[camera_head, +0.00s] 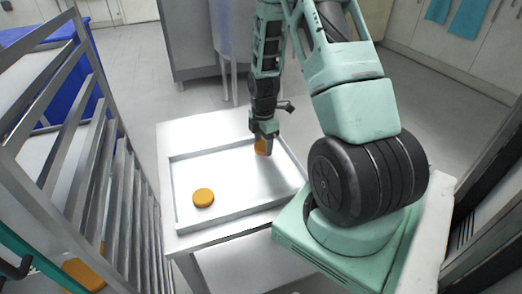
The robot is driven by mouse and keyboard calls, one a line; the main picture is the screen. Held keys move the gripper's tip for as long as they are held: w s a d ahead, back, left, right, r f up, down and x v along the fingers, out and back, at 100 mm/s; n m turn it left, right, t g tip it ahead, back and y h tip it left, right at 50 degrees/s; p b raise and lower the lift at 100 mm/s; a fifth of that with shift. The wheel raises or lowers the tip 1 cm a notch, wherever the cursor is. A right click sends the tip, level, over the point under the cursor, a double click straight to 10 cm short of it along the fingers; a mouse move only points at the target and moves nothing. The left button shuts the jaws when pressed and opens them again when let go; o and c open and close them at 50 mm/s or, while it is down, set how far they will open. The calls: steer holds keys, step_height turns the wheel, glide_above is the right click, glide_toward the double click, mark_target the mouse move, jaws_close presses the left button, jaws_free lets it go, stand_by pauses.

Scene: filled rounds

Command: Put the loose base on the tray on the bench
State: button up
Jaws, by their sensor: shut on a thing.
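My gripper (264,134) points down over the back right part of the tray and is shut on an orange-brown round base (261,148). The held base is tilted on edge and partly hidden by the fingers. I cannot tell whether it touches the tray floor. The shallow metal tray (180,213) lies on the bench (190,127). Another orange-brown round base (203,197) lies flat in the tray near its front left.
A metal rack (110,150) stands along the left side, with an orange-brown thing (82,272) low at its front. A blue container (85,70) is behind the rack. A grey cabinet (188,45) stands behind the bench. The tray's middle is clear.

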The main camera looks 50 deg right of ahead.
mark_target(263, 145)
steer(key=shift+f, duration=1.6)
steer(key=shift+f, duration=0.15)
steer(key=o, duration=0.7)
